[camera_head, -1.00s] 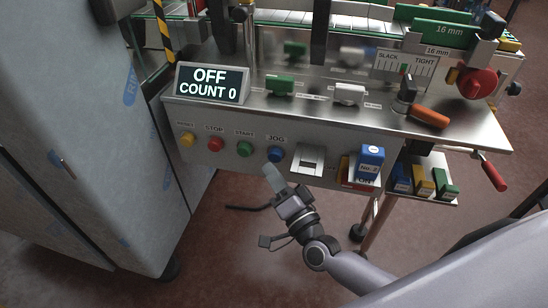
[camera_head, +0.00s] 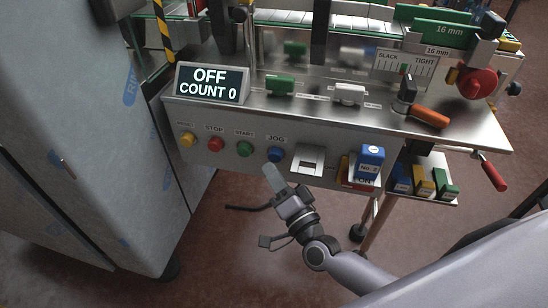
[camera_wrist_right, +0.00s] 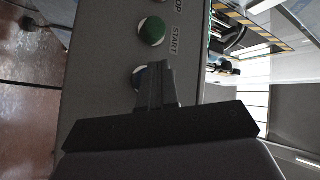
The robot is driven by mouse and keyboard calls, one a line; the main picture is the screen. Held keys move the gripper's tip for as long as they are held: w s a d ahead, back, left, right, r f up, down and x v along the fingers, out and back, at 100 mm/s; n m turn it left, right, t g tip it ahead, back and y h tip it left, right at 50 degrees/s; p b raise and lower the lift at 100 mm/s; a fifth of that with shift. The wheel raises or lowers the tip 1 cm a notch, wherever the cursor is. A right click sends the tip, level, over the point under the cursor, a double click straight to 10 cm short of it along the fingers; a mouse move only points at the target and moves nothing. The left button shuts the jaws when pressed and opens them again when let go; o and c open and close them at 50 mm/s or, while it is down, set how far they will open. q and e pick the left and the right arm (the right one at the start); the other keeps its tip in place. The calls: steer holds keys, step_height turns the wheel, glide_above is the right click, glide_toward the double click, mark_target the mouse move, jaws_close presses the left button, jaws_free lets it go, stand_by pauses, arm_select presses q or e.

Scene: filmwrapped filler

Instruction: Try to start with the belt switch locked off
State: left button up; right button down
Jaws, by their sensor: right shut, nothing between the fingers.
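The display (camera_head: 209,83) reads "OFF" and "COUNT 0". Below it on the front panel is a row of buttons: yellow (camera_head: 188,139), red STOP (camera_head: 215,144), green START (camera_head: 245,148) and blue JOG (camera_head: 275,154). A blue lock marked "No. 2" (camera_head: 371,157) sits over a red and yellow switch (camera_head: 346,176), partly hiding it. My right gripper (camera_head: 271,175) is shut and empty, just below the JOG button. In the right wrist view its fingers (camera_wrist_right: 155,72) partly cover the blue button, with the green START button (camera_wrist_right: 152,31) beyond; contact cannot be told. My left gripper is out of view.
More locks in blue, yellow and green (camera_head: 424,184) sit on a small shelf at right. A red-handled lever (camera_head: 494,176) sticks out beyond them. A grey cabinet (camera_head: 75,120) stands at left. The floor below the panel is mostly clear.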

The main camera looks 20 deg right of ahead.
steer(key=shift+w, duration=0.1)
steer(key=shift+w+d, duration=0.2)
steer(key=shift+w, duration=0.05)
steer(key=shift+w+d+b, duration=0.35)
steer(key=shift+w+d, duration=0.2)
steer(key=shift+w, duration=0.15)
stand_by(1.0)
stand_by(0.4)
steer(key=shift+s+a+p, duration=0.5)
steer(key=shift+s+a, duration=0.25)
steer(key=shift+s, duration=0.35)
steer(key=shift+s+a+p, duration=0.4)
steer(key=shift+s+a, duration=0.3)
steer(key=shift+s, duration=0.35)
steer(key=shift+s+a+p, duration=0.35)
steer(key=shift+s+a, duration=0.35)
steer(key=shift+s, duration=0.3)
